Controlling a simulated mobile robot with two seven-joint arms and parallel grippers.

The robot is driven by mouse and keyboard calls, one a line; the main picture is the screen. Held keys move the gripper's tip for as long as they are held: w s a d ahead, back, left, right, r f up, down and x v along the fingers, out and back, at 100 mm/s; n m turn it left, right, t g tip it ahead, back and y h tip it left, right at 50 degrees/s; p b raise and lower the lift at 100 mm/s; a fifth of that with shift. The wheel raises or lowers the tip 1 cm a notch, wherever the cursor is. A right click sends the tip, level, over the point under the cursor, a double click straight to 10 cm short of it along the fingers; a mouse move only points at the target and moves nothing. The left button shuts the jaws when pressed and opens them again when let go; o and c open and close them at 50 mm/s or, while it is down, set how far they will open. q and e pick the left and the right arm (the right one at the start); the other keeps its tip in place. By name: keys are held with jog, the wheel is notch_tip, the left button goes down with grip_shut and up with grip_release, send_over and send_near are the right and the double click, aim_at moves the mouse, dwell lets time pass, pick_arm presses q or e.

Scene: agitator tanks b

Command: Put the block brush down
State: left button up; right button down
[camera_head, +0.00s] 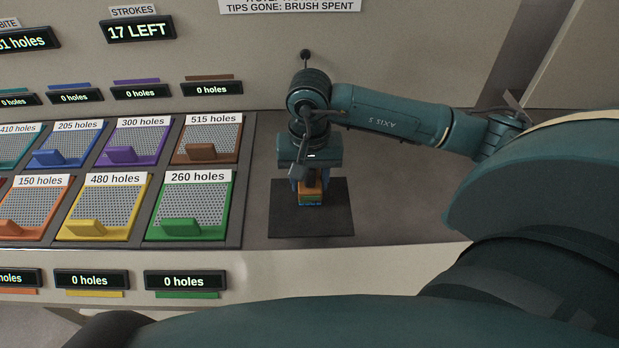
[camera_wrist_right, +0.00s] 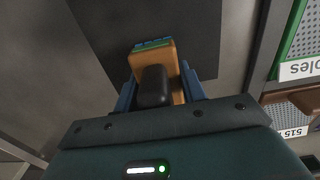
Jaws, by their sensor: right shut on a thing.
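My right gripper (camera_head: 309,180) is over the dark square mat (camera_head: 334,218) on the counter. It is shut on the block brush (camera_head: 310,198), which has an orange-tan body and a green and blue lower edge. In the right wrist view, the blue fingers of the gripper (camera_wrist_right: 158,92) stand on both sides of the block brush (camera_wrist_right: 166,58), with its dark knob between them. The mat (camera_wrist_right: 110,25) shows beyond the brush. I cannot tell whether the brush touches the mat. My left gripper is not in view.
Left of the mat stands a rack (camera_head: 245,190) of coloured perforated plates with hole-count labels; the green plate (camera_head: 190,205) is nearest. A sign above reads "TIPS GONE: BRUSH SPENT". A display (camera_head: 138,30) reads "17 LEFT". The counter (camera_head: 400,205) right of the mat is clear.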

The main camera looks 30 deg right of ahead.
jog(key=shift+f, duration=0.3)
jog(key=shift+f+b, duration=0.3)
jog(key=shift+b, duration=0.1)
jog(key=c, duration=0.8)
grip_release()
jog(key=shift+r, duration=0.15)
jog(key=shift+c, duration=0.2)
jog(key=shift+r+p, duration=0.25)
jog(key=shift+p, duration=0.2)
jog(key=shift+r, duration=0.3)
notch_tip(320, 180, up, 10)
jog(key=shift+f+b, duration=0.1)
jog(key=shift+b, duration=0.5)
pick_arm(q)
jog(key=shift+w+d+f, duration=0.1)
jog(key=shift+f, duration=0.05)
pick_arm(e)
jog(key=shift+r, duration=0.75)
